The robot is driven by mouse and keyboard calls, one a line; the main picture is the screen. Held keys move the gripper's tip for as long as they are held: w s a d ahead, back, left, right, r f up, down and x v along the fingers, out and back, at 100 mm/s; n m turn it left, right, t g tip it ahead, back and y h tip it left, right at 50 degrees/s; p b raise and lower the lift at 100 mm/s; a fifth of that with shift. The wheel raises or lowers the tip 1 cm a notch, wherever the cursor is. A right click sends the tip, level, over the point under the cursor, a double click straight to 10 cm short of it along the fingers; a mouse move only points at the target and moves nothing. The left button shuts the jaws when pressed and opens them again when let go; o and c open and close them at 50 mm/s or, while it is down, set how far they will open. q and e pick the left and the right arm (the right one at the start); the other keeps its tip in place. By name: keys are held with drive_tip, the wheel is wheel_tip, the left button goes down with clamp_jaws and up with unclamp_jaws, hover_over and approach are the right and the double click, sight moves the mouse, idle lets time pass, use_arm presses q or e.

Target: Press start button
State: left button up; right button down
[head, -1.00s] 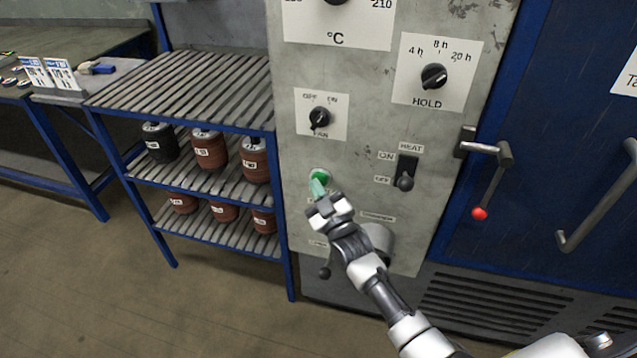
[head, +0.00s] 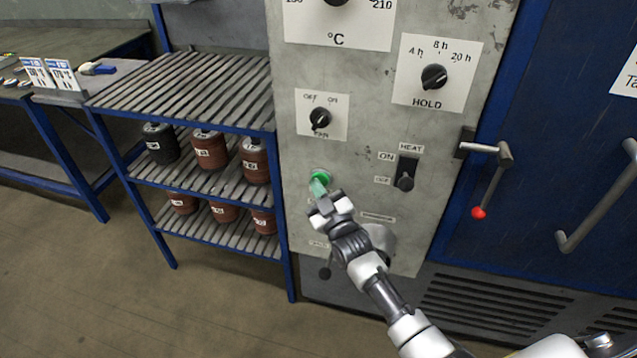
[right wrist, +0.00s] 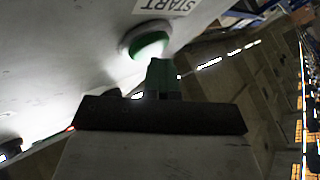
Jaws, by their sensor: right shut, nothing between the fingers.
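The green start button (head: 321,176) is on the grey control panel (head: 365,150), below the FAN knob. In the right wrist view the round green button (right wrist: 150,44) has a pale collar, and a label reading START (right wrist: 168,5) is beside it. My right gripper (head: 318,188) is shut and empty, its greenish fingertips pointing at the button. In the right wrist view the fingertips (right wrist: 161,74) are very close to the button's edge; I cannot tell whether they touch it. My left gripper is in neither view.
The HEAT switch (head: 405,178) and a red-tipped door lever (head: 488,185) are to the right of the button. The FAN knob (head: 320,119) is above it. A blue-framed rack (head: 190,88) with several brown spools stands to the left.

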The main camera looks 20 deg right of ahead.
drive_tip(key=s+a+p, duration=0.2)
drive_tip(key=s, duration=0.1)
drive_tip(key=s+a, duration=0.1)
drive_tip(key=shift+s+f+p, duration=0.1)
drive_tip(key=shift+s+p, duration=0.3)
idle(0.6)
